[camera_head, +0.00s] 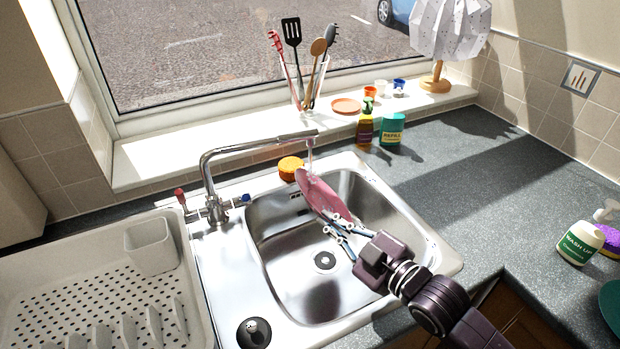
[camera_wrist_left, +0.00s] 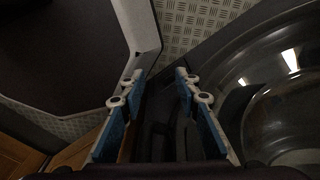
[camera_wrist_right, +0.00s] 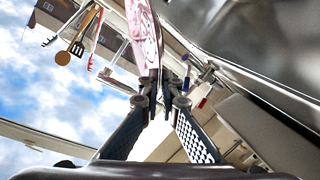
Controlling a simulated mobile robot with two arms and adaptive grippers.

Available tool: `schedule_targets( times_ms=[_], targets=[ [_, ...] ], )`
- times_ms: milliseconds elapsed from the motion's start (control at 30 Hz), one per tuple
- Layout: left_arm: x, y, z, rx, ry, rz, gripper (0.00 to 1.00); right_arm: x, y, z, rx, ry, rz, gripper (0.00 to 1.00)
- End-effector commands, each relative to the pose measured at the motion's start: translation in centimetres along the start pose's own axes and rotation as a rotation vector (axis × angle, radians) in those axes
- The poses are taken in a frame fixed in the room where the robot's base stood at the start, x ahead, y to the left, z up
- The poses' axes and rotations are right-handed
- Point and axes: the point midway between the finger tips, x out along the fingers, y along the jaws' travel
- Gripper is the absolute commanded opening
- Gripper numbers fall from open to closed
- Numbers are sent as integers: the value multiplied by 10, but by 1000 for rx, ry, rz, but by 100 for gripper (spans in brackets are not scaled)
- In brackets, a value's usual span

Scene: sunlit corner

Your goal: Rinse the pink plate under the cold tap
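The pink plate (camera_head: 321,196) is tilted on edge over the sink (camera_head: 268,232), under the tap (camera_head: 262,143). Water runs from the spout onto its upper part. My right gripper (camera_head: 341,230) is shut on the plate's lower edge. In the right wrist view the plate (camera_wrist_right: 144,35) rises between the fingertips (camera_wrist_right: 160,100). The tap has a red handle (camera_head: 181,197) and a blue handle (camera_head: 246,198). My left gripper (camera_wrist_left: 158,85) shows only in its wrist view, open and empty, with a dark surface behind it.
A dish rack (camera_head: 75,300) stands left of the sink. An orange sponge (camera_head: 290,167) lies at the sink's back rim. Spray and green bottles (camera_head: 391,129) and a utensil jar (camera_head: 308,88) stand behind. A wash-up bottle (camera_head: 579,243) is at right. The right counter is mostly clear.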

Motion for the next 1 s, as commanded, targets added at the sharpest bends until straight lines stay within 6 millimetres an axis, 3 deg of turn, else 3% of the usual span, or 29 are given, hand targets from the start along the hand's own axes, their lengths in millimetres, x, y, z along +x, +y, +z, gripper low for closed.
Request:
schedule_targets(
  times_ms=[367,1000],
  targets=[
    [-1,0,0,0,0,0,30,0,2,-2,-1,4,2,0],
    [-59,-1,-5,-1,0,0,30,-40,15,-45,0,3,1,0]
  ],
)
